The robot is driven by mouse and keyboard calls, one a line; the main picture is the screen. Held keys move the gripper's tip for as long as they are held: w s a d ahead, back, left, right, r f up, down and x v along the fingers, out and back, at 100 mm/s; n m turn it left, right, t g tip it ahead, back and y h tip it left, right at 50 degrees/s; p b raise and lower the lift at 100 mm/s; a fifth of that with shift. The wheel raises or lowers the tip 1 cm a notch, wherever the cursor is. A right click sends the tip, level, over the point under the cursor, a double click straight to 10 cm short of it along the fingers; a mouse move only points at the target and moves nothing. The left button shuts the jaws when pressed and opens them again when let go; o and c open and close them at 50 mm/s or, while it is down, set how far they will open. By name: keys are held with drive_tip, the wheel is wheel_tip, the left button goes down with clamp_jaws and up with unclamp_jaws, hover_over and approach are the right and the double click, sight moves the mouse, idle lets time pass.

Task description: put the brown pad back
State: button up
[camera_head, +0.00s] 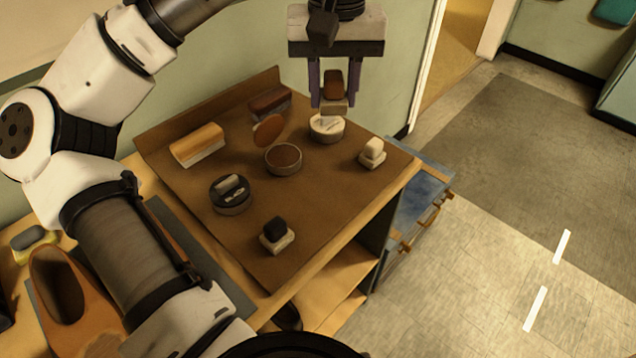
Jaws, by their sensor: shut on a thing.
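The brown pad (333,84) has a brown top on a pale block. My gripper (333,100) is shut on it, one purple finger on each side, and the pad looks upright. It appears above the back right of the brown board (330,190), over or just behind a round pale tin (327,128); the exact gap below it cannot be told. A white pad (372,151) on a pale block stands near the board's right edge. A black pad (277,233) on a pale block stands near the front.
A brown tin (283,158) with a round brown disc (268,130) beside it and a black tin (231,196) stand mid-board. An orange-brown brush (198,146) and a dark red-brown brush (270,102) lie at the back. A brown shoe (68,300) is at lower left.

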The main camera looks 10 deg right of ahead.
sight(330, 196)
wheel_tip(330, 196, down, 20)
drive_tip(key=shift+s+r, duration=0.1)
drive_tip(key=shift+r, duration=0.1)
idle(0.4)
drive_tip(key=o, duration=0.4)
drive_tip(key=shift+f, duration=0.2)
drive_tip(key=o, duration=0.5)
wheel_tip(330, 196, up, 12)
drive_tip(key=shift+r, duration=0.25)
